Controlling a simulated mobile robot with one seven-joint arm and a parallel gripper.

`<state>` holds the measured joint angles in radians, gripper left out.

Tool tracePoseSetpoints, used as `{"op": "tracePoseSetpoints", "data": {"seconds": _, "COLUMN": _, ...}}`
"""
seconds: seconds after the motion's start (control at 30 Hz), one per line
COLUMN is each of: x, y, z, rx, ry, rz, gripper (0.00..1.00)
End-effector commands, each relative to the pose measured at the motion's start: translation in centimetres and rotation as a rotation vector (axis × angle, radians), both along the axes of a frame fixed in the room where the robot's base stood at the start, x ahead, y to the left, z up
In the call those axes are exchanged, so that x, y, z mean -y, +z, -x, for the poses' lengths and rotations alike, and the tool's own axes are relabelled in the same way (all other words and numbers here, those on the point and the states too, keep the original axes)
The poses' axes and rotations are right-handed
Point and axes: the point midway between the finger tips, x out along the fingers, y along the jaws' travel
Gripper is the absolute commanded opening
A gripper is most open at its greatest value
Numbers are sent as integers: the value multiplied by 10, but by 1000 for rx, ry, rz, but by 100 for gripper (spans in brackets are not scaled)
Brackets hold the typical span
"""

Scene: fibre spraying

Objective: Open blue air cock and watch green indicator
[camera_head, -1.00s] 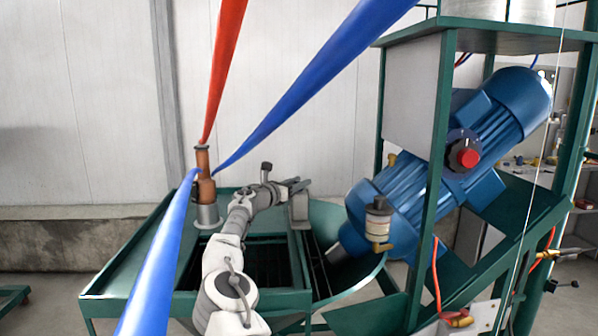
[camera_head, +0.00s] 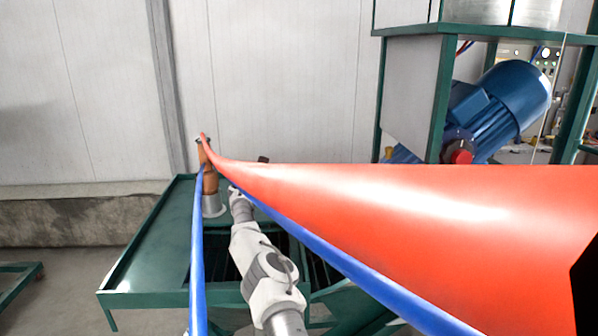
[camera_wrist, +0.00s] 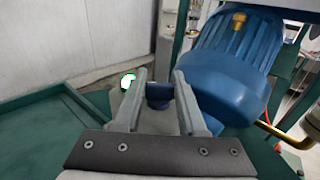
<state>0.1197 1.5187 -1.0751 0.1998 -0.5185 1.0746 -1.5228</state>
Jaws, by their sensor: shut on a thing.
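In the wrist view, my gripper (camera_wrist: 160,73) has its two grey fingers on either side of a small dark-blue knob, which looks like the blue air cock (camera_wrist: 157,100). The gripper is shut on this knob. Just left of the left finger is a small round light with a white centre and green rim, which looks like the green indicator (camera_wrist: 127,80). The finger hides part of its surroundings. In the head view, a wide red hose covers my gripper, the cock and the indicator.
The red hose (camera_head: 420,220) and blue hoses (camera_head: 197,250) run from an orange-brown fitting (camera_head: 210,180) on the green frame (camera_head: 150,240). A large blue motor (camera_wrist: 230,65) stands close on the right in the wrist view. A pale wall is behind.

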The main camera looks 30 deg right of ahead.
Motion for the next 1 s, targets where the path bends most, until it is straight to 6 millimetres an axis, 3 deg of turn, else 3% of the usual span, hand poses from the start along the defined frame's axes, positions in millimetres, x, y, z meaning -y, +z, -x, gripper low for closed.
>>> {"op": "tracePoseSetpoints", "data": {"seconds": 0.33, "x": -3, "y": -5, "z": 0, "rx": 0, "ry": -1, "rz": -7, "gripper": 0}}
{"op": "tracePoseSetpoints", "data": {"seconds": 0.37, "x": -3, "y": -5, "z": 0, "rx": 0, "ry": -1, "rz": -7, "gripper": 44}}
{"op": "tracePoseSetpoints", "data": {"seconds": 0.5, "x": -2, "y": -3, "z": 0, "rx": 0, "ry": -2, "rz": -4, "gripper": 69}}
{"op": "tracePoseSetpoints", "data": {"seconds": 1.0, "x": -5, "y": -1, "z": 0, "rx": 0, "ry": -5, "rz": 2, "gripper": 70}}
